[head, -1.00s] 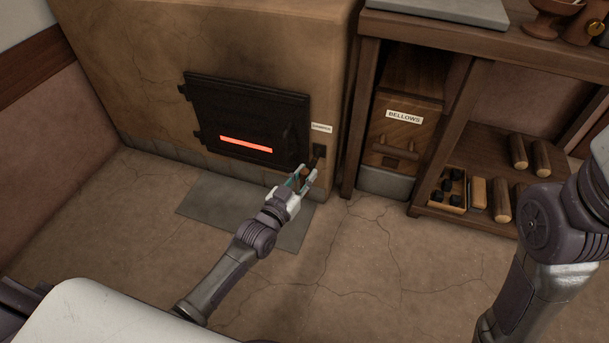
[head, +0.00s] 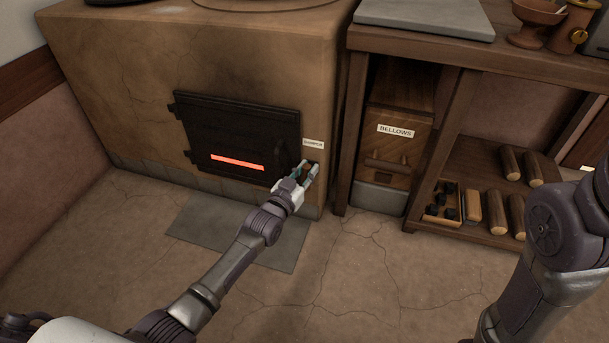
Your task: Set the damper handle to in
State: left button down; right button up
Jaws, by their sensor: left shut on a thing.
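The damper handle (head: 307,168) is a small brown knob on the front of the clay oven, right of the fire door and just below the white DAMPER label (head: 313,143). My left gripper (head: 307,171) is shut on the handle, close against the oven front. Its fingers hide most of the handle and its mount. My right arm comes in at the right edge; its gripper is out of the picture.
The black fire door (head: 240,137) has a glowing red slot. A grey floor plate (head: 238,232) lies before the oven (head: 160,60). The wooden bench (head: 342,140) on the right holds the bellows box (head: 397,150), a crate of dark lumps (head: 430,211) and several logs. The floor between is clear.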

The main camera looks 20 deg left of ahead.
pick_arm(q)
jog(key=shift+w+a+r, duration=0.1)
jog(key=shift+a, duration=0.05)
jog(key=c, duration=1)
grip_release()
jog(key=shift+w, duration=0.1)
jog(key=shift+o, duration=0.2)
jog(key=v, duration=1.2)
